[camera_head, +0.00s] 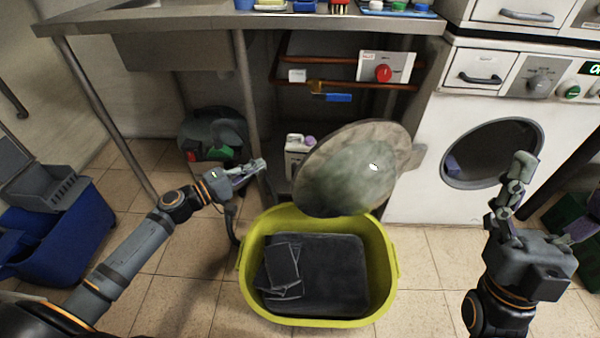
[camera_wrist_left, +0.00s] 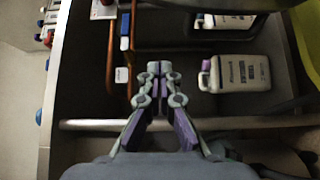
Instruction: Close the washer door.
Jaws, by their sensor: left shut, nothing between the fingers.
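The washer (camera_head: 425,150) is the white machine at the right of the head view. Its round door (camera_head: 350,170) stands swung open to the left, and the dark round opening (camera_head: 490,155) shows. My left gripper (camera_head: 262,165) is shut and empty, to the left of the door and apart from it. In the left wrist view my left gripper (camera_wrist_left: 160,68) shows its fingertips together with nothing between them. My right gripper (camera_head: 555,185) is in front of the washer, right of the opening; its fingers look spread, one partly cut off by the frame edge.
A yellow tub (camera_head: 388,285) with dark folded items stands on the floor below the door. A metal table (camera_head: 190,24) with pipes and a white jug (camera_head: 296,146) beneath is behind my left gripper. A blue bucket (camera_head: 85,235) stands at the left.

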